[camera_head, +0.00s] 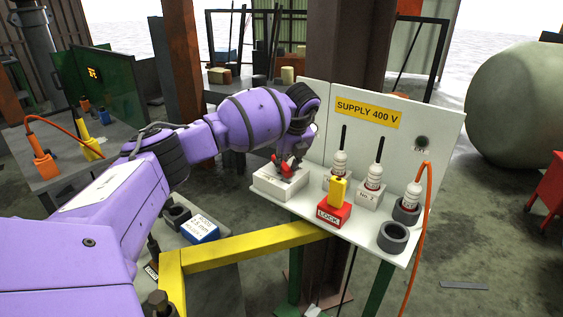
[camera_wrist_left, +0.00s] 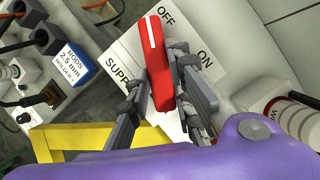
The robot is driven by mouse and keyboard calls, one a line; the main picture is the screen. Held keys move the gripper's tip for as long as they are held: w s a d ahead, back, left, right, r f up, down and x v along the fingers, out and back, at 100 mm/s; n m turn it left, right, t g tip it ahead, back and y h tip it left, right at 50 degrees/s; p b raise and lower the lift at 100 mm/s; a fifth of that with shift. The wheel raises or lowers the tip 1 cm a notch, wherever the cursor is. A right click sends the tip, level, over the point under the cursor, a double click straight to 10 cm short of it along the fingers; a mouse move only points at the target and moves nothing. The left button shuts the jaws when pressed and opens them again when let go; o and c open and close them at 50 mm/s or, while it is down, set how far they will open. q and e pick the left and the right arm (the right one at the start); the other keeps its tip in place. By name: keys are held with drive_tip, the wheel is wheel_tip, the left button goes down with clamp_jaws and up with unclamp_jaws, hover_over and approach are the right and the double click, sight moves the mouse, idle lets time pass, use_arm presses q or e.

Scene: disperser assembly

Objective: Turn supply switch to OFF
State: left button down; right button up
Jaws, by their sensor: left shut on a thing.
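The supply switch is a red handle with a white stripe (camera_wrist_left: 158,65) on a white box marked OFF, ON and SUPPLY. In the left wrist view its striped end lies right beside the word OFF, while ON is off to the right. In the head view the white switch box (camera_head: 277,186) sits at the left end of the white shelf. My left gripper (camera_wrist_left: 165,85) is shut on the red handle, one finger on each side of it. In the head view the left gripper (camera_head: 287,166) hides part of the handle. My right gripper is not in view.
Right of the switch on the shelf are a red LOCK block (camera_head: 334,215) with a yellow piece, white insulators (camera_head: 373,180) and a dark ring (camera_head: 393,237). The SUPPLY 400 V panel (camera_head: 440,120) stands behind. A yellow beam (camera_head: 240,247) runs below the shelf.

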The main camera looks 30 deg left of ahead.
use_arm(q)
drive_tip(key=n+g, duration=0.1)
drive_tip(key=n, duration=0.1)
drive_tip(key=w+n+g, duration=0.1)
drive_tip(key=n, duration=0.2)
drive_tip(key=shift+d+y, duration=0.15)
drive_tip(key=shift+y, duration=0.15)
drive_tip(key=shift+n, duration=0.4)
drive_tip(key=c, duration=1.6)
unclamp_jaws()
drive_tip(key=shift+o, duration=0.2)
drive_tip(key=v, duration=1.2)
